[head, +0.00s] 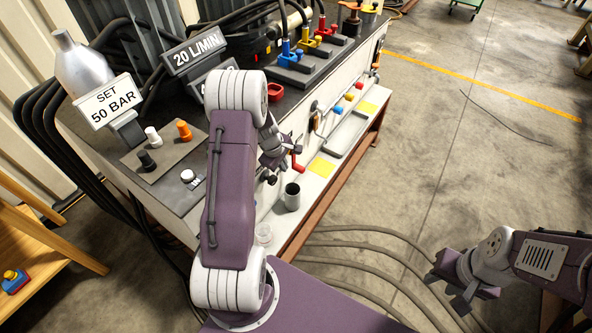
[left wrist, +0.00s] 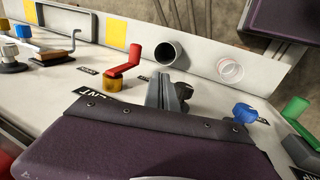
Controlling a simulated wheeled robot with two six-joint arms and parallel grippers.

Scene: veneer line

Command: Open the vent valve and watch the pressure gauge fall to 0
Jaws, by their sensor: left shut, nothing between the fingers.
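A red crank handle (left wrist: 122,71) on a yellow base stands on the pale panel in the left wrist view. A black label (left wrist: 98,93) beside it ends in "NT"; the rest is hidden by my wrist. The red handle also shows in the head view (head: 298,166), just right of my left gripper (head: 280,158). That gripper is shut and empty, its fingers (left wrist: 165,92) over the panel beside the crank, apart from it in the left wrist view. My right gripper (head: 457,288) is over the floor; its jaw opening is unclear. I cannot make out a pressure gauge.
A dark cup (head: 292,196) and a clear cup (head: 264,234) stand on the front ledge. A blue knob (left wrist: 245,113) and a green handle (left wrist: 295,107) are right of my left fingers in the wrist view. Hoses (head: 370,250) cross the floor; open floor (head: 480,150) lies right.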

